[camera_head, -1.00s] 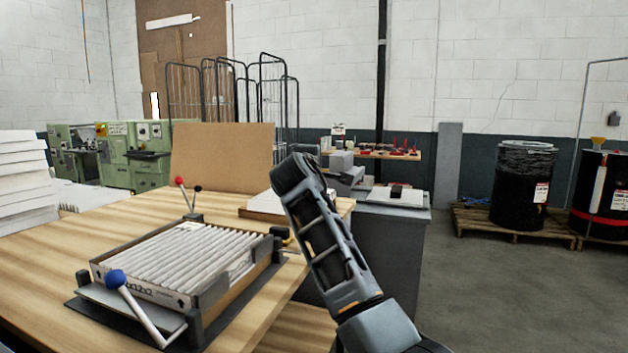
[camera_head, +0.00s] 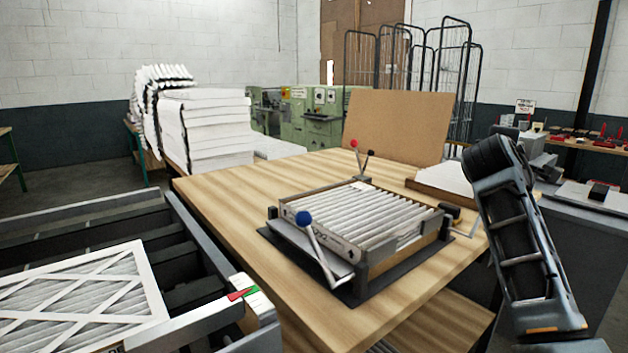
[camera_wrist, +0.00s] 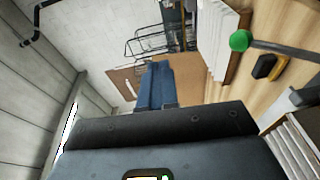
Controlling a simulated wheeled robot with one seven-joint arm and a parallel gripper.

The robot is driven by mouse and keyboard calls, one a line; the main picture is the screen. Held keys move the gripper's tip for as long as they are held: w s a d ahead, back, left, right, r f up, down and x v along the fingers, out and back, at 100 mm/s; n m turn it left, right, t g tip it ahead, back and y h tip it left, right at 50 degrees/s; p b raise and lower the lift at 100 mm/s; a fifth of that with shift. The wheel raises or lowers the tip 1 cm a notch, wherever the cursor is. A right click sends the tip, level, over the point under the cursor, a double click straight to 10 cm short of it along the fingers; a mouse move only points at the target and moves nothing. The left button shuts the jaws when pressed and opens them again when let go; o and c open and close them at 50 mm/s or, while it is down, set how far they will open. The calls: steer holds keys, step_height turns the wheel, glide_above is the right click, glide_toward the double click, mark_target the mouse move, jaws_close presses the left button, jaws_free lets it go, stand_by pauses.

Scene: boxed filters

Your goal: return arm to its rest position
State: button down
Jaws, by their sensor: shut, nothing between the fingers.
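My arm stands at the right of the head view, bent upward with a dark rounded joint at its top, beside the right edge of the wooden table (camera_head: 240,190). My gripper (camera_wrist: 158,66) shows in the wrist view as blue-grey fingers pressed together, with nothing between them. It points up into open space, apart from the table. The gripper itself cannot be made out in the head view.
A boxed pleated filter (camera_head: 365,225) sits in a dark fixture with a blue-knobbed lever (camera_head: 304,218). A framed filter (camera_head: 85,300) lies in a machine at the lower left. A cardboard panel (camera_head: 398,125) and wire cages (camera_head: 440,70) stand behind.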

steer(key=s+a+f+t+y, duration=0.1)
steer(key=s+a+f, duration=0.15)
steer(key=f, duration=0.45)
steer(key=s+a+f+y, duration=0.1)
steer(key=a+f+y, duration=0.15)
steer(key=f, duration=0.45)
steer(key=s+a+f+y, duration=0.2)
steer(key=s+a+f, duration=0.2)
steer(key=s+f, duration=0.35)
steer(key=s+a+f+m+t+y, duration=0.1)
steer(key=s+a+f, duration=0.45)
steer(key=s, duration=0.25)
steer(key=s+a+f+y, duration=0.2)
steer(key=s+a+f, duration=0.1)
steer(key=s+f, duration=0.45)
steer(key=s+a+f+m+y, duration=0.1)
steer(key=s+a+m, duration=0.15)
steer(key=s, duration=0.75)
steer(key=s+a+m+y, duration=0.1)
steer(key=s+a+y, duration=0.15)
steer(key=s, duration=0.85)
steer(key=s+r+m, duration=0.2)
steer(key=s+r, duration=0.2)
steer(key=s, duration=0.3)
steer(key=s+r+m, duration=0.2)
steer(key=s+r, duration=0.3)
steer(key=s, duration=0.3)
steer(key=shift+a+r, duration=0.25)
steer(key=shift+a, duration=0.2)
